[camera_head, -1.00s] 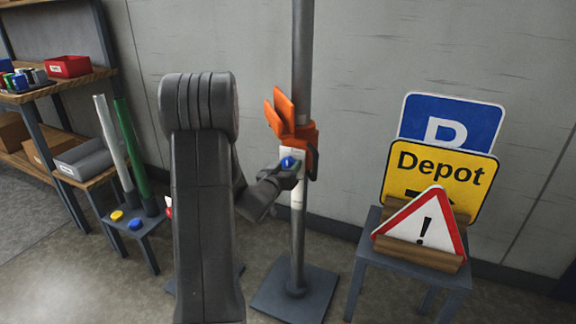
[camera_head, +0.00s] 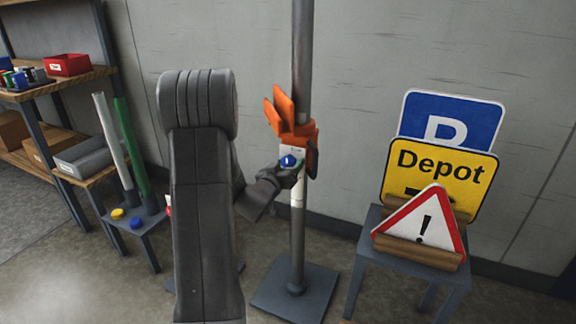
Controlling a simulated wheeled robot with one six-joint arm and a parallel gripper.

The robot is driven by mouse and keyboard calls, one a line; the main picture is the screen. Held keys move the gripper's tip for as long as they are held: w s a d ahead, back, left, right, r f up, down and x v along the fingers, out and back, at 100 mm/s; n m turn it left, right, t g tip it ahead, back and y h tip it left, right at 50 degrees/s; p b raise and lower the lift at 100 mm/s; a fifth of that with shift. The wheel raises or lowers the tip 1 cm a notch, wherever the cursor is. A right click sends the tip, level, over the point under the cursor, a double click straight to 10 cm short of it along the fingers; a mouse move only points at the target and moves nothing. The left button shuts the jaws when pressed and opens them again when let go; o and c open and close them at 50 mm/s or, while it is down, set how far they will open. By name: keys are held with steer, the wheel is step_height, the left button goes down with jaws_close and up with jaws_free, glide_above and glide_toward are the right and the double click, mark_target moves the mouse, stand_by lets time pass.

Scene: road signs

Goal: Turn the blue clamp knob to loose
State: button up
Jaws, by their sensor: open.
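A small pale mark shows on the knob's face.
The post stands on a flat dark base (camera_head: 294,292). At right, a stand (camera_head: 368,262) holds a blue P sign, a yellow Depot sign (camera_head: 440,178) and a warning triangle (camera_head: 424,230). At left are a low stool (camera_head: 140,224) with tubes and a shelf (camera_head: 60,88) with bins.

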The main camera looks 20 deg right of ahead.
steer(key=v, duration=1.3)
steer(key=shift+s+p, duration=0.2)
steer(key=shift+p, duration=0.1)
steer(key=x, duration=1.3)
steer(key=shift+w+d+b, duration=0.2)
steer(key=shift+w+b, duration=0.15)
steer(key=shift+b, duration=0.05)
